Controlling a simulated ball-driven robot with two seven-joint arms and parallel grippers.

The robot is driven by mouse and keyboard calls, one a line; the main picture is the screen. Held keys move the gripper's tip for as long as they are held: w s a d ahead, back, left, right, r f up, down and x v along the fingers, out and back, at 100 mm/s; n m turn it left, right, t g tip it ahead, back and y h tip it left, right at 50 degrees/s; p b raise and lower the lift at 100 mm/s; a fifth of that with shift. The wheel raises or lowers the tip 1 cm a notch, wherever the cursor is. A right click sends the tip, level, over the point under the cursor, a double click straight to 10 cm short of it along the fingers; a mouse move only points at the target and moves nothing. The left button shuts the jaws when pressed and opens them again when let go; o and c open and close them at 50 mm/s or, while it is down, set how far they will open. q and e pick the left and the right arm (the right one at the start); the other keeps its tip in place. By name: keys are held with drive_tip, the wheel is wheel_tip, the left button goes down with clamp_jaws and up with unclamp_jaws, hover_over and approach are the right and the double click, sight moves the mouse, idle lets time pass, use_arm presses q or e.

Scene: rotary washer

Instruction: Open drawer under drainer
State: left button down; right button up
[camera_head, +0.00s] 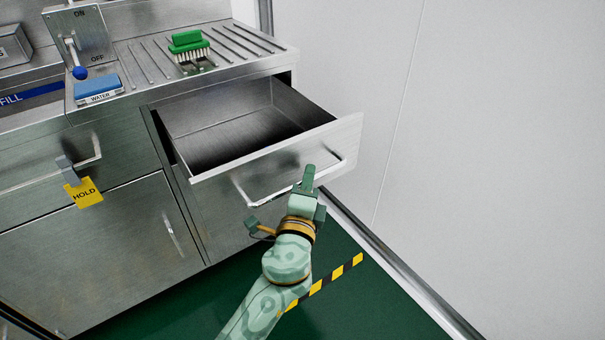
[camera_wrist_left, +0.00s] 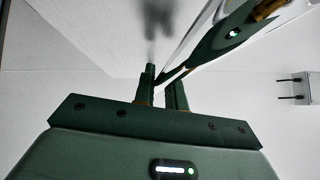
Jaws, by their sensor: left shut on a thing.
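The steel drawer (camera_head: 345,130) under the ribbed drainer (camera_head: 262,38) stands pulled out, and its empty inside shows in the head view. Its bar handle (camera_head: 265,201) runs along the drawer front. My left gripper (camera_head: 309,178) is at the right part of this handle and is shut on it. The fingers hide the part of the bar that they hold. In the left wrist view the two fingers (camera_wrist_left: 162,85) show close together, with a pale edge near them.
A green brush (camera_head: 188,42) and a blue block (camera_head: 97,87) labelled WATER are on the worktop. A switch panel (camera_head: 82,40) stands at the back left. A yellow HOLD tag (camera_head: 84,192) hangs at the left handle. A white wall (camera_head: 480,130) is close on the right.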

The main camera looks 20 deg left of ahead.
use_arm(q)
drive_tip(key=shift+d+f, duration=0.1)
drive_tip(key=shift+f, duration=0.05)
use_arm(e)
drive_tip(key=shift+w+r, duration=0.1)
use_arm(q)
drive_tip(key=c, duration=1.5)
unclamp_jaws()
drive_tip(key=shift+o, duration=0.2)
use_arm(e)
drive_tip(key=shift+s, duration=0.2)
use_arm(q)
drive_tip(key=s+d+f, duration=0.1)
drive_tip(key=s+f, duration=0.1)
drive_tip(key=s, duration=1.4)
drive_tip(key=shift+d, duration=0.35)
use_arm(e)
drive_tip(key=shift+s+f, duration=0.65)
drive_tip(key=shift+s, duration=0.25)
use_arm(q)
drive_tip(key=shift+f, duration=0.1)
use_arm(e)
drive_tip(key=shift+w, duration=0.1)
